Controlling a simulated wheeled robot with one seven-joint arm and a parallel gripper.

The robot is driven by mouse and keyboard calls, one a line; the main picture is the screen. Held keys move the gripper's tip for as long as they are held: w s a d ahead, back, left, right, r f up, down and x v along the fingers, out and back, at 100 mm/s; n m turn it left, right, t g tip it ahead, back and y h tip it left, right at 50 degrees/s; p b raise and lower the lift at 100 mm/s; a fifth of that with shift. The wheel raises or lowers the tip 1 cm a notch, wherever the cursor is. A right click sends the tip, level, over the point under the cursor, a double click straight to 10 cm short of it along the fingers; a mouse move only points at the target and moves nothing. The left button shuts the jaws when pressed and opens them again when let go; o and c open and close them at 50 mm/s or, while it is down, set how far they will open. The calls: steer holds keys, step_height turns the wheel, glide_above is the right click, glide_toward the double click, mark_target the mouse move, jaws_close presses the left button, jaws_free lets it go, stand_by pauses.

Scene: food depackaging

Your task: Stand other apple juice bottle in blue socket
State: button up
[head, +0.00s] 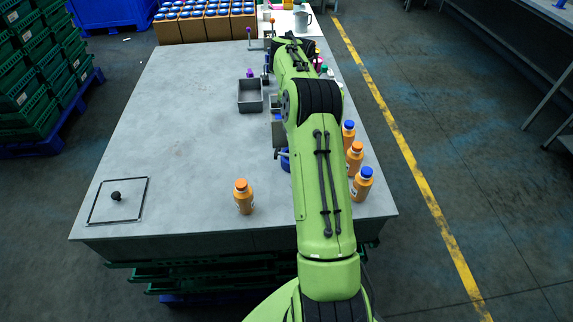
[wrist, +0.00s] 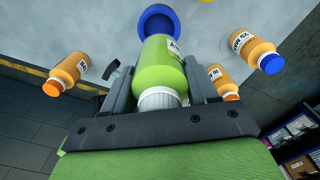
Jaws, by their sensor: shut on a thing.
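In the wrist view my gripper (wrist: 160,75) is shut on a green apple juice bottle (wrist: 162,62) with a white cap, a finger on each side. The cap is towards the camera and the bottle's far end points towards the round blue socket (wrist: 158,20). That end overlaps the socket's near rim in the picture; I cannot tell whether they touch. In the head view a bit of the blue socket (head: 285,160) shows left of my arm. My arm hides most of the gripper and the bottle there.
One orange bottle (head: 243,197) stands left of my arm. Several more stand along the right table edge, including a blue-capped one (head: 362,186). A grey bin (head: 251,96) stands further back. A square frame with a black knob (head: 117,197) lies at the left front. The table's left middle is clear.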

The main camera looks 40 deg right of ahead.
steer(key=f, duration=0.1)
steer(key=w+f, duration=0.1)
steer(key=shift+f+b, duration=0.4)
step_height(320, 180, down, 9)
steer(key=shift+s+r+b, duration=0.15)
steer(key=shift+b, duration=0.2)
steer(key=shift+f, duration=0.2)
steer(key=o, duration=1.3)
steer(key=shift+r, duration=0.15)
